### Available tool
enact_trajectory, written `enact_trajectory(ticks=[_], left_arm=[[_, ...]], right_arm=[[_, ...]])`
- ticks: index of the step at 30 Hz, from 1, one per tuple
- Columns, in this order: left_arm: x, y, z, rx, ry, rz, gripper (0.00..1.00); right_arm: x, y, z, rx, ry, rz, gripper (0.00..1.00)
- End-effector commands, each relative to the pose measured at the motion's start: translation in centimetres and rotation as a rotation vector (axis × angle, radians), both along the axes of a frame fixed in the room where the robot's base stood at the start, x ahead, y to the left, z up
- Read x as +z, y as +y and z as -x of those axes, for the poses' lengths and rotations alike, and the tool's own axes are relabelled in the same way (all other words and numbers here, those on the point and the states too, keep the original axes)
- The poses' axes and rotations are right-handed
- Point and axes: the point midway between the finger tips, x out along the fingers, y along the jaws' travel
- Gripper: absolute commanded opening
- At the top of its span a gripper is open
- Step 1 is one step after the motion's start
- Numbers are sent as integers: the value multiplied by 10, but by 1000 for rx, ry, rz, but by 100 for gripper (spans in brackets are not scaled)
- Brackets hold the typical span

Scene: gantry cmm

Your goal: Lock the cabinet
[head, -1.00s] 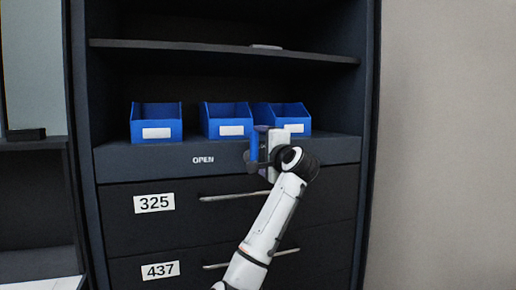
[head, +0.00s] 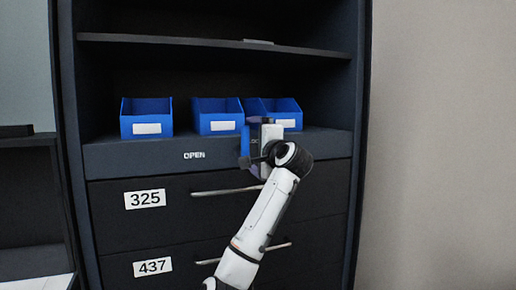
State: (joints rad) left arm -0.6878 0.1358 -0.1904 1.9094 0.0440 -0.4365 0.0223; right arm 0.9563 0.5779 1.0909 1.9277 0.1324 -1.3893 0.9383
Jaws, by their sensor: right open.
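The dark cabinet (head: 320,215) fills the middle of the head view. It has open shelves above and drawers labelled 325 (head: 145,199) and 437 (head: 152,266) below. The word OPEN (head: 194,155) shows on the strip above the drawers. My right gripper (head: 252,145) is in front of the right part of this strip, with its jaws open and nothing seen between them. The gripper and wrist cover part of the strip, so any lock or knob behind them is hidden. I cannot tell whether the gripper touches the cabinet. My left gripper is out of view.
Three blue bins (head: 146,119) with blank white labels stand on the shelf just above the strip. Bar handles (head: 224,192) cross the drawer fronts. A flat pale item (head: 257,42) lies on the upper shelf. A plain wall (head: 445,150) is at the right.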

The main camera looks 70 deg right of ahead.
Motion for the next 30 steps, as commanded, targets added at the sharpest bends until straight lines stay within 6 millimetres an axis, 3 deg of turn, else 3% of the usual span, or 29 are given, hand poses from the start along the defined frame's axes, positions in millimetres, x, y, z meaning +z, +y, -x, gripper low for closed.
enact_trajectory(ticks=[9,15,30], left_arm=[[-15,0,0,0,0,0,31],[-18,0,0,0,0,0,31],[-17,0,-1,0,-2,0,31]], right_arm=[[-1,48,38,-4,-5,1,99],[-1,69,54,-2,-3,-1,99],[-1,75,58,-1,-2,-3,99]])
